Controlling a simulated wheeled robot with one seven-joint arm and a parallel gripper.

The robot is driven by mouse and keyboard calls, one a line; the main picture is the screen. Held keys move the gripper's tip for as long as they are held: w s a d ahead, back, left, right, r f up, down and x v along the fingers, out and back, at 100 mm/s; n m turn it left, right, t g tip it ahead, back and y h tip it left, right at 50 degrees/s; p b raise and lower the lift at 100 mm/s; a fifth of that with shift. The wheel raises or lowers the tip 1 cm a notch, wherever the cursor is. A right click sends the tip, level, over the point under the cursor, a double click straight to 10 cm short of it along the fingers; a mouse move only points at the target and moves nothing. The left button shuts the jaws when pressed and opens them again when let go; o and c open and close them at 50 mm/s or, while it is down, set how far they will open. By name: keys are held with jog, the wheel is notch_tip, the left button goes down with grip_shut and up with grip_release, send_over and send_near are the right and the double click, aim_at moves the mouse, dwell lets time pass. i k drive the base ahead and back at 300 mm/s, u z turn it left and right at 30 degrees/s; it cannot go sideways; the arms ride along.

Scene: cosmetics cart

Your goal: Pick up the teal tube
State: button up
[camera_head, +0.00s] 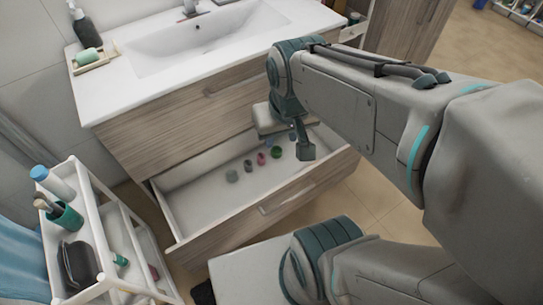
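A small teal item (120,259), possibly the tube, lies on the lower shelf of the white cart (83,177) at the left; it is too small to tell for sure. My gripper (303,148) hangs over the open drawer (205,208) in the middle, far to the right of the cart. One dark finger shows clearly; the rest is hidden by my arm, so I cannot tell whether it is open or shut.
The drawer holds several small round items, including a green one (276,152) beside my gripper. The cart's top holds a green cup (65,217), a blue-capped bottle (52,181) and a dark pouch (77,264). The sink counter (115,92) stands behind.

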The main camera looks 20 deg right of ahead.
aim_at(120, 260)
jog(key=u, duration=1.95)
jog(key=k, duration=0.6)
jog(key=u, duration=0.45)
jog(key=i, duration=1.15)
jog(key=z, duration=0.8)
